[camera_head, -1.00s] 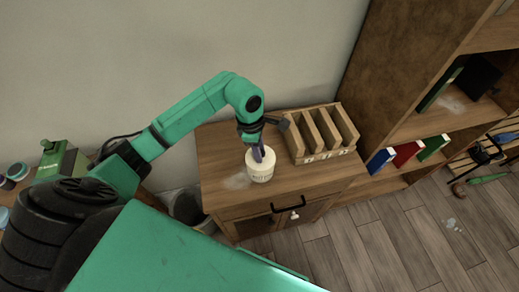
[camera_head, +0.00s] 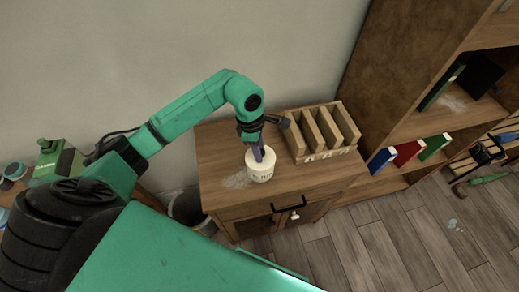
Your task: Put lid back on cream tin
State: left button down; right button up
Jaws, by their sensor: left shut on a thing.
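The cream tin (camera_head: 260,169) is a round, cream-white pot with dark lettering, standing upright on the wooden cabinet top. My left gripper (camera_head: 258,152) points down from above, with its fingertips at the top of the tin. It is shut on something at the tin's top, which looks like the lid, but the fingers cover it. I cannot tell whether the lid is seated on the tin or just above it. My right gripper is not in view.
A wooden slotted rack (camera_head: 320,132) stands just right of the tin on the cabinet (camera_head: 225,190). A green machine (camera_head: 55,160) is at the left. A bookshelf with books (camera_head: 408,152) stands at the right.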

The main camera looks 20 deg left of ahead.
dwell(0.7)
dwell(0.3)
pick_arm(q)
grip_release()
dwell(0.4)
jog(key=shift+r+p, duration=1.8)
jog(key=shift+r, duration=1.75)
grip_shut()
jog(key=shift+f, duration=0.1)
